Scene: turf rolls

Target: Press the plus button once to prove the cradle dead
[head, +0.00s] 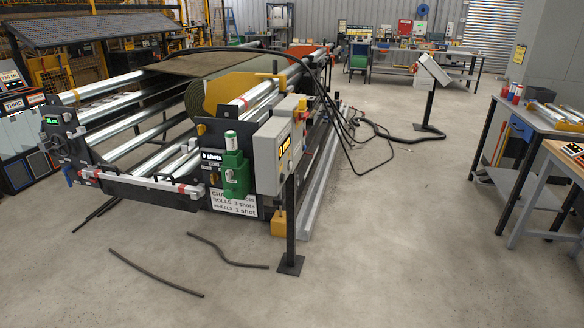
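The cradle is a long machine of silver rollers (150,122) in a dark frame, with a rolled turf (195,100) and a yellow end plate on it. A grey control box (268,160) stands on a dark post at its near right end. The box has a small lit orange display (285,145) and a red-topped part above it. A small green display (51,120) is on the left end plate. I cannot make out a plus button. Neither gripper is in view.
A second slanted panel (435,70) stands on a post behind, with black cables (350,125) running along the floor. A metal workbench (530,125) and a wooden bench (556,152) stand at right. Loose dark strips (155,273) lie on the floor in front. The floor between is open.

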